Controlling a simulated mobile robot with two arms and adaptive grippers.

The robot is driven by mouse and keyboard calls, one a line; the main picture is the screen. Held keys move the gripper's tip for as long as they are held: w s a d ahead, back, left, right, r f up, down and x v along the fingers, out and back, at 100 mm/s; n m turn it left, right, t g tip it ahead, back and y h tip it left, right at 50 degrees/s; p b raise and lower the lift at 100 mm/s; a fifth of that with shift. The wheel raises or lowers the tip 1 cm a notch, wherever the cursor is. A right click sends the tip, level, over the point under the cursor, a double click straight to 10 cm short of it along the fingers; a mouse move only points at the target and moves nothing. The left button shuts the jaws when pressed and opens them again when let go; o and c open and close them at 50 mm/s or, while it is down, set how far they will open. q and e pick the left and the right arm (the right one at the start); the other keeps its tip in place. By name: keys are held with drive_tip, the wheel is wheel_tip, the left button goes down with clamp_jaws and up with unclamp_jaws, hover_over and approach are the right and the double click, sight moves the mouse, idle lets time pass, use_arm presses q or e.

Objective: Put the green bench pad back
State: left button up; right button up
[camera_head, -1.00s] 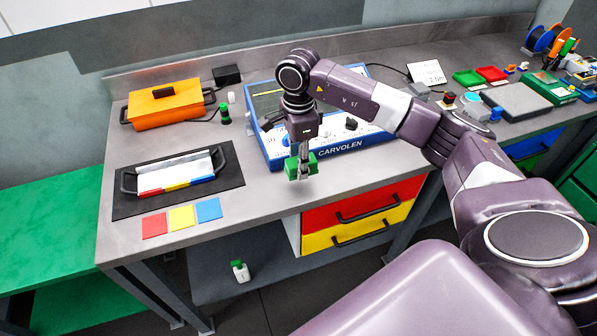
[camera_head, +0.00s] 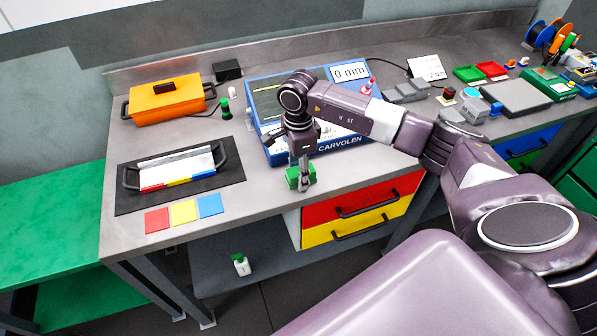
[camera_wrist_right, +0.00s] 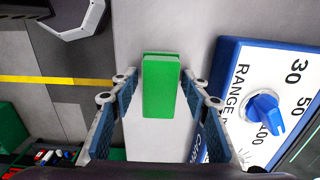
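The green bench pad, seen as a small green block (camera_head: 293,177), is low over the bench top near its front edge, in front of the blue CARVOLEN instrument. In the right wrist view the green block (camera_wrist_right: 161,88) stands between my two fingertips. My left gripper is not in view.
The blue instrument (camera_head: 342,145) stands close behind the gripper; its knob (camera_wrist_right: 263,113) shows in the wrist view. Red (camera_head: 157,220), yellow (camera_head: 184,212) and blue (camera_head: 209,205) squares lie left near the front edge, before a tray (camera_head: 178,170) on a black mat. Bare bench lies between.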

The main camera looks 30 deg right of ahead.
sight(298, 171)
drive_tip(key=shift+o, duration=0.3)
drive_tip(key=shift+r, duration=0.1)
drive_tip(key=shift+r+p, duration=0.2)
drive_tip(key=shift+p, duration=0.15)
wheel_tip(298, 171, up, 12)
drive_tip(key=b, duration=0.4)
drive_tip(key=shift+b, duration=0.35)
drive_tip(key=shift+f, duration=0.1)
